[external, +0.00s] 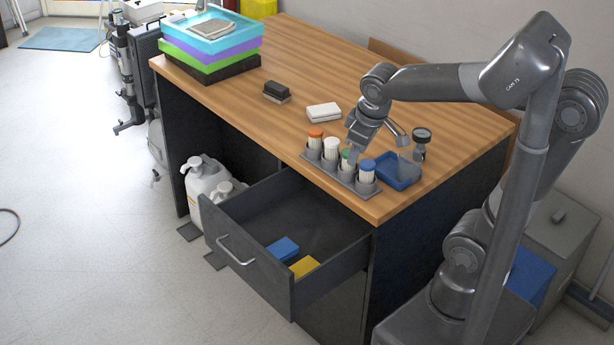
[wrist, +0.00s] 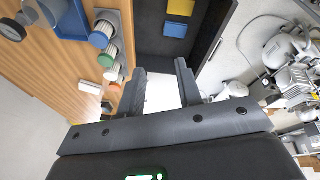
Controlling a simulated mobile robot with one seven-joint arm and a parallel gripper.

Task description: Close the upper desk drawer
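The upper desk drawer (external: 262,264) is pulled out from the front of the wooden-topped desk. It has a dark front panel with a curved metal handle (external: 235,252). A blue box (external: 283,249) and a yellow box (external: 304,267) lie inside it. In the wrist view the open drawer (wrist: 152,42) and its handle (wrist: 215,48) are at the top. My gripper (wrist: 161,68) is open, with a gap between its fingers and nothing in it. In the external view my gripper (external: 352,145) is above the desk top, near the capped tubes, behind and above the drawer.
A grey rack (external: 345,181) of capped tubes and a blue tray (external: 398,172) stand at the desk's near edge. Stacked colored trays (external: 212,47) stand at the far left. White jugs (external: 207,185) stand below, beside the drawer. The floor in front is clear.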

